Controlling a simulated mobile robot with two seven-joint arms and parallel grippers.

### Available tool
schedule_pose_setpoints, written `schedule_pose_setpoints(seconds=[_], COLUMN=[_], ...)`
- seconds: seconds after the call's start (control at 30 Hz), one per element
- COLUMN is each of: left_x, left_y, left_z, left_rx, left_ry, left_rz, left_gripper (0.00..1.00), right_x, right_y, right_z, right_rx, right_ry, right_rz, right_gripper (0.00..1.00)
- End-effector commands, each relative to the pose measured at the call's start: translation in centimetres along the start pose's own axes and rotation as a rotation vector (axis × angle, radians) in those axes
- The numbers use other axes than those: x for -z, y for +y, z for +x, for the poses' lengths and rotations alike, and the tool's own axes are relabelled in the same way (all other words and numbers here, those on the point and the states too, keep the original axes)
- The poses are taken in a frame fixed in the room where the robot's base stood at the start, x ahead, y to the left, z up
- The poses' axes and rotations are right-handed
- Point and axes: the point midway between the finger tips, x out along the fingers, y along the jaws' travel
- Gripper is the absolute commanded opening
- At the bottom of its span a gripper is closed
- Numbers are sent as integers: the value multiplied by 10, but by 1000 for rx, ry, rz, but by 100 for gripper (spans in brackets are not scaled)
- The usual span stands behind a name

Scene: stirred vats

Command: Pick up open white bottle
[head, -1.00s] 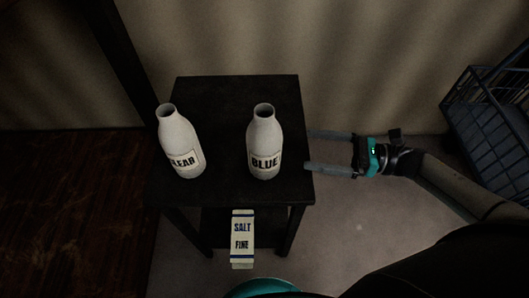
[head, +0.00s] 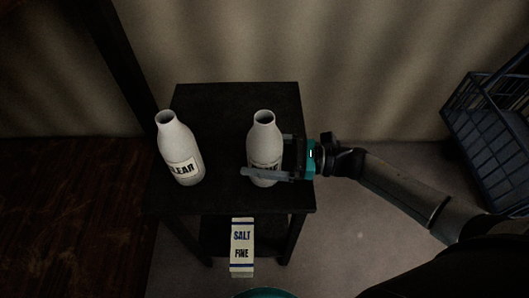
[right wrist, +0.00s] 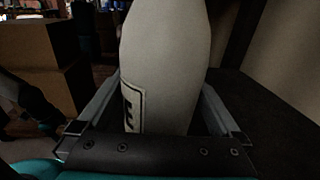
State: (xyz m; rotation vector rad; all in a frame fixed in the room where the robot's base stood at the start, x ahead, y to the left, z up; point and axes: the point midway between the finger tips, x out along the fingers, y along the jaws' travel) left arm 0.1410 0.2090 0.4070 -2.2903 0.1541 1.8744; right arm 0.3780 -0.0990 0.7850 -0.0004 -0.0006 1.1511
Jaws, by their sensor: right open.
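Two open white bottles stand upright on a small black table (head: 215,100). The left one (head: 178,145) has a label of which "LEAR" shows. The right one (head: 264,133) read "BLUE" a second ago; its label is now mostly hidden by a finger. My right gripper (head: 262,160) is open, with one finger in front of the right bottle and the other behind it. In the right wrist view that bottle (right wrist: 165,60) fills the space between the fingers, with part of its label showing. My left gripper is not in view.
A box labelled "SALT FINE" (head: 242,245) is on the lower shelf, below the bottles. A blue wire basket (head: 490,150) is at the far right. A wall is behind the table. The tabletop between the bottles is clear.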

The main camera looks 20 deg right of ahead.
Motion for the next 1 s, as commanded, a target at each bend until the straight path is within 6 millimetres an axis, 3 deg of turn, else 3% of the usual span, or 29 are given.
schedule_pose_setpoints(seconds=[0.17, 0.43, 1.0], left_x=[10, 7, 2], left_y=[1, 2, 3], left_z=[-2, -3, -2], left_rx=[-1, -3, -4], left_ry=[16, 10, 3], left_rz=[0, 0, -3], left_gripper=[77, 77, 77], right_x=[0, 0, 0], right_y=[0, 0, 0], right_z=[20, 22, 21], right_rx=[0, 1, 1], right_ry=[0, 1, 1], right_rz=[1, 2, 1], right_gripper=[100, 99, 35])
